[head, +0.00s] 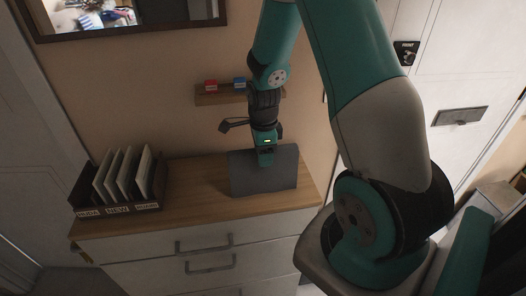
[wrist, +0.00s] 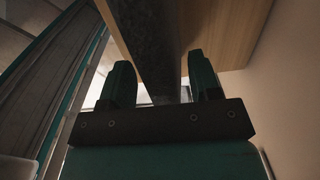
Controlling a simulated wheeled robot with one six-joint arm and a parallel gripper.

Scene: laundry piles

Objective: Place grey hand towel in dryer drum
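In the wrist view the grey towel (wrist: 150,35) runs between the two fingers. My gripper (head: 265,163) points down at the towel's upper middle. In the wrist view my gripper (wrist: 160,85) is open, its fingers apart on either side of the towel, with gaps visible beside it. In the head view the gripper hides part of the towel. No dryer drum is in view.
The dresser (head: 205,205) has a wooden top and pale drawers with handles. A dark file rack (head: 118,208) with several upright folders stands at its left. Behind, a small wall shelf (head: 215,98) holds a red box (head: 211,86) and a blue box (head: 239,83). The dresser top's middle is clear.

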